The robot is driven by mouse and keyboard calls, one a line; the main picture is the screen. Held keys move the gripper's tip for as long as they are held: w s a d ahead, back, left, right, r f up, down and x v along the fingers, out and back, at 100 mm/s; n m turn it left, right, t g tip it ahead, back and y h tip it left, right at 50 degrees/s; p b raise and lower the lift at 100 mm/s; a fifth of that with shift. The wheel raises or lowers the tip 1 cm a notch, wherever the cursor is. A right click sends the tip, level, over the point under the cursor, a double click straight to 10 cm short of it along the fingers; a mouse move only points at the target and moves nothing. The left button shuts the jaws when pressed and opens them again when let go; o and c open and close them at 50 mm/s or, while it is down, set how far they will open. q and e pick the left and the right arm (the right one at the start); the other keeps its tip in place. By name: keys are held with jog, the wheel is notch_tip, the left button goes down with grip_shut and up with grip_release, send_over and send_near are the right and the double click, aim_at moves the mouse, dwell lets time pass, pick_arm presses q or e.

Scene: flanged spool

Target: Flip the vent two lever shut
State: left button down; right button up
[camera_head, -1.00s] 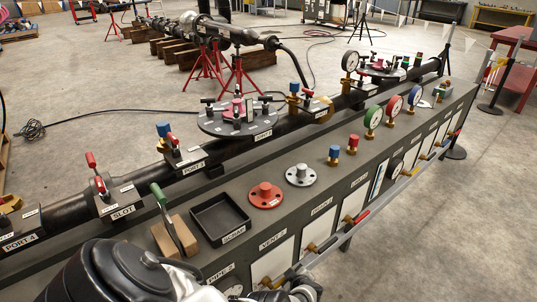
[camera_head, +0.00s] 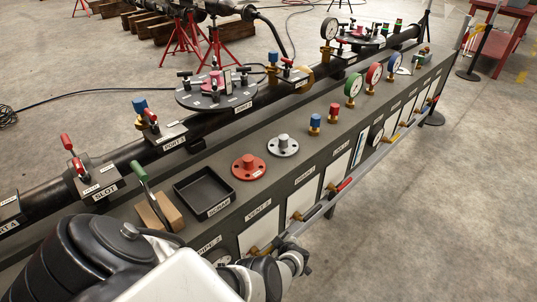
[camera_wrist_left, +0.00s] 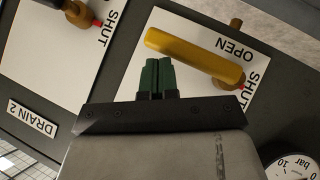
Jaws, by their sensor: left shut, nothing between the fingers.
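The vent two panel (camera_head: 257,230) is a white plate on the front of the long grey bench, under a VENT 2 label (camera_head: 258,210). In the left wrist view, a white plate (camera_wrist_left: 190,75) marked OPEN and SHUT carries a thick yellow lever (camera_wrist_left: 190,55), lying slanted. Its own name label is hidden. My left gripper (camera_wrist_left: 157,70) has dark green fingers, shut and empty. They point at the plate just below the lever in the picture; contact cannot be told. In the head view my left arm covers the bottom, and its fingertips cannot be made out. My right gripper is not seen.
The DRAIN 2 label (camera_wrist_left: 32,117) and its plate lie left in the wrist view; a pressure gauge (camera_wrist_left: 292,165) lies lower right. A grey rail (camera_head: 340,200) runs along the bench front. A black tray (camera_head: 204,192) and red flange (camera_head: 248,168) stand on top.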

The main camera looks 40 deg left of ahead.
pick_arm(q)
jog(key=d+r+p, duration=0.7)
jog(key=r+p, duration=0.2)
jog(key=r, duration=0.1)
jog(key=shift+s+r+p, duration=0.3)
jog(key=shift+r+p, duration=0.05)
jog(key=shift+p, duration=0.05)
jog(key=s+d+f+m+t+h, duration=0.1)
jog(key=s+f+m+h, duration=0.2)
jog(key=s+f+m, duration=0.4)
jog(key=s+d+f+m+t+h, duration=0.1)
jog(key=s+f+m+h, duration=0.3)
jog(key=s+m, duration=0.45)
jog(key=s+d+f+m+g+h, duration=0.1)
jog(key=s+f+m+g, duration=0.1)
jog(key=s, duration=1.1)
jog(key=s+d+f+m+g, duration=0.2)
jog(key=s+f+m+g, duration=0.1)
jog(key=s, duration=1)
jog(key=shift+m+g+h, duration=0.4)
jog(key=shift+m+g, duration=0.2)
jog(key=shift+m, duration=0.05)
